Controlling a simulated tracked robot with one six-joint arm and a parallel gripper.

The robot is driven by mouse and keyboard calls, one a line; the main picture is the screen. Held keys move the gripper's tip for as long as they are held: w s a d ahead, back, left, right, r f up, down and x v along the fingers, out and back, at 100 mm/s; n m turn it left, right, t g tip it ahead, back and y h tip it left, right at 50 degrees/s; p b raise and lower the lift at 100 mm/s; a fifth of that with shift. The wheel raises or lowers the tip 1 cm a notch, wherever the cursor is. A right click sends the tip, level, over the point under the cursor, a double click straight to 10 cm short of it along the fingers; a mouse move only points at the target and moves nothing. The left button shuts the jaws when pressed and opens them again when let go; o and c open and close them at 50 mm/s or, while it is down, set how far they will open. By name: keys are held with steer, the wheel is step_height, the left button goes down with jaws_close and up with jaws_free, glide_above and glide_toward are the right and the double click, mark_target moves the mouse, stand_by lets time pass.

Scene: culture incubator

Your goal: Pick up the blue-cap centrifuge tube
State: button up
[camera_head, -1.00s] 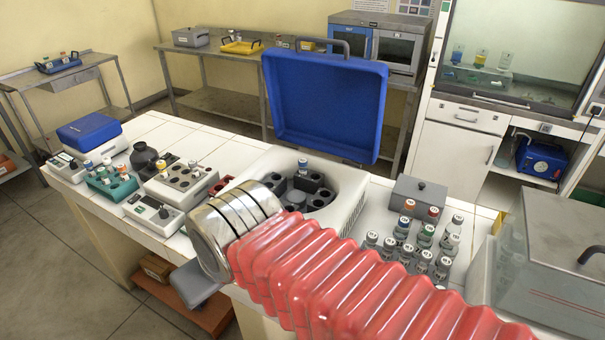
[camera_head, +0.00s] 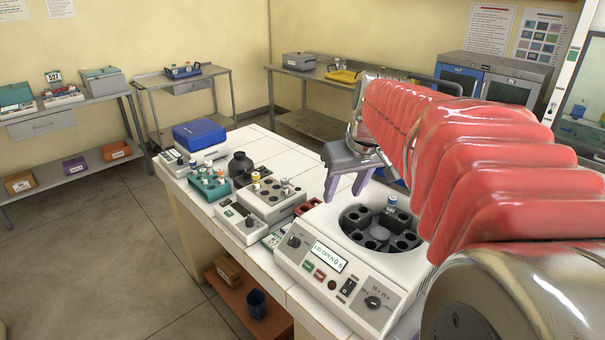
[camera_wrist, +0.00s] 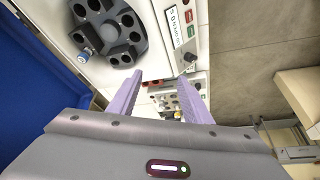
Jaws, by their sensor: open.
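A blue-cap centrifuge tube (camera_head: 391,203) stands in a hole of the dark rotor (camera_head: 352,216) of the open white centrifuge (camera_head: 318,262). It also shows in the wrist view (camera_wrist: 86,53), at upper left. My gripper (camera_head: 347,186) is open and empty, above the rear left part of the centrifuge, with its lilac fingers pointing down. In the wrist view the fingers (camera_wrist: 157,82) are apart, and the tube lies outside them to the left. Another small blue-capped tube (camera_head: 192,164) stands in the teal rack (camera_head: 212,192) at the left of the bench.
A grey block (camera_head: 292,204) with a yellow-cap tube (camera_head: 256,180) stands left of the centrifuge. The floor at left is clear.

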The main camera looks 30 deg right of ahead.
steer(key=d+f, duration=0.1)
steer(key=d, duration=1)
steer(key=w+d+f+m, duration=0.1)
steer(key=d, duration=1.1)
steer(key=shift+w+f, duration=0.25)
steer(key=shift+w, duration=0.05)
glide_above(394, 200)
steer(key=s, duration=0.2)
step_height(394, 200, down, 8)
steer(key=shift+s+a, duration=0.2)
steer(key=shift+a, duration=0.05)
steer(key=shift+x, duration=2.55)
steer(key=shift+d, duration=0.15)
steer(key=shift+c, duration=0.6)
